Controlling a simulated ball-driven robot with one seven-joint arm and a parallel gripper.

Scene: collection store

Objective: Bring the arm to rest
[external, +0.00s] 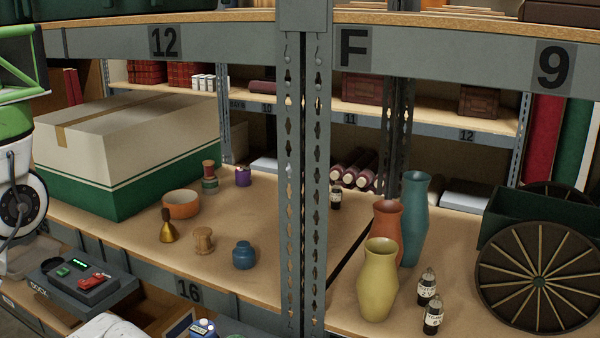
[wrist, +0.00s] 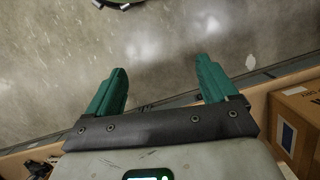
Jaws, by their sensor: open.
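My gripper (wrist: 162,84) shows in the wrist view with its two green fingers spread wide apart. Nothing is between them; bare grey floor lies beyond the fingertips. In the external view only part of my white and green arm shows at the left edge, and my gripper cannot be made out there.
In the external view a shelf (external: 125,224) holds a large box (external: 70,190), an orange bowl (external: 181,211), a blue jar (external: 244,255) and other small things. A metal post (external: 303,200) stands mid-picture. Vases, including a yellow one (external: 377,285), stand right. A cardboard box (wrist: 293,108) is right in the wrist view.

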